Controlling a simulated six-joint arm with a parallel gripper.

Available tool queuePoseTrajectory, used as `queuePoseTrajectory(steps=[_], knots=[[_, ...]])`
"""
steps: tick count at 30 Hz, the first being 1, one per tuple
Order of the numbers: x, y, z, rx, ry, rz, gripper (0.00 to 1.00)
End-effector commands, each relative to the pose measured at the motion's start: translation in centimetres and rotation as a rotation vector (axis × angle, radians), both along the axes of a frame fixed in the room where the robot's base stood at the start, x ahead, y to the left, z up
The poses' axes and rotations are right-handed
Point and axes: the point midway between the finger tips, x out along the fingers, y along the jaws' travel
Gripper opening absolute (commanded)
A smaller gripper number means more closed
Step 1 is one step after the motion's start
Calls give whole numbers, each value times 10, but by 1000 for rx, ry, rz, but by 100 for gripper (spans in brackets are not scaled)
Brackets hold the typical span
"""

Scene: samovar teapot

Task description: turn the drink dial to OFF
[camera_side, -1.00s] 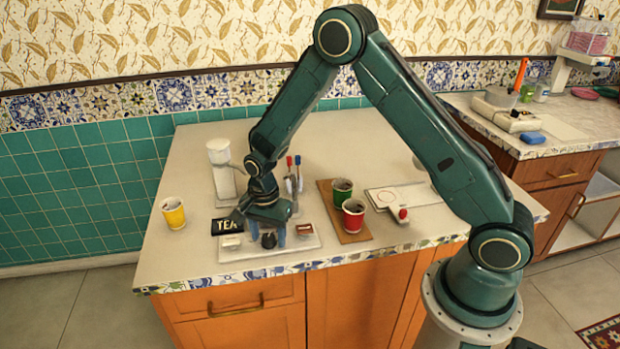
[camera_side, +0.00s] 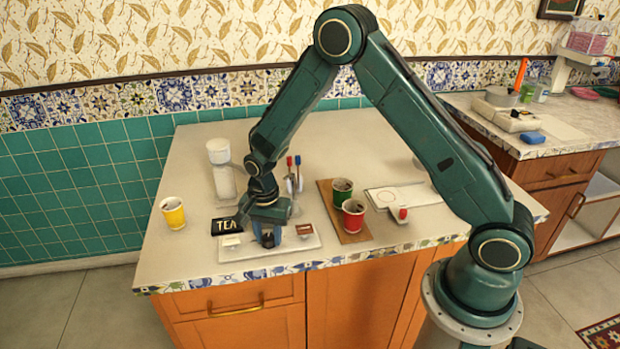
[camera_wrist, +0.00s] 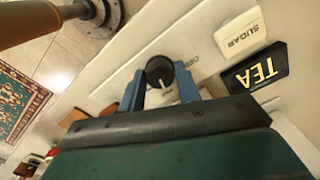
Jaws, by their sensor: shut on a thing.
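The drink dial is a round black knob (camera_wrist: 160,70) with a white pointer line, on a white panel (camera_side: 290,247). In the wrist view it sits between the two blue fingers of my gripper (camera_wrist: 159,76), which is shut on it. In the side view my gripper (camera_side: 267,236) points down at the panel's middle, and the dark dial (camera_side: 268,244) shows only partly below it.
A white SUGAR block (camera_wrist: 240,32) and a black TEA sign (camera_wrist: 253,75) are near the dial. A brown block (camera_side: 304,230) is on the panel's right. A yellow cup (camera_side: 173,214) stands left; green (camera_side: 342,192) and red (camera_side: 353,218) cups stand right on a wooden board.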

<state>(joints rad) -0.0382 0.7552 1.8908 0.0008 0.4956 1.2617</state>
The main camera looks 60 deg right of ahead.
Motion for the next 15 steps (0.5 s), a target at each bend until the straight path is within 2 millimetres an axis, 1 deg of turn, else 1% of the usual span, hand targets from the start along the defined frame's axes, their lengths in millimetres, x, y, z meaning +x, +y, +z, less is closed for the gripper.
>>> queuePoseTrajectory(steps=[8,15], knots=[[0,0,0,1,1,213,10],[0,0,0,2,1,440,10]])
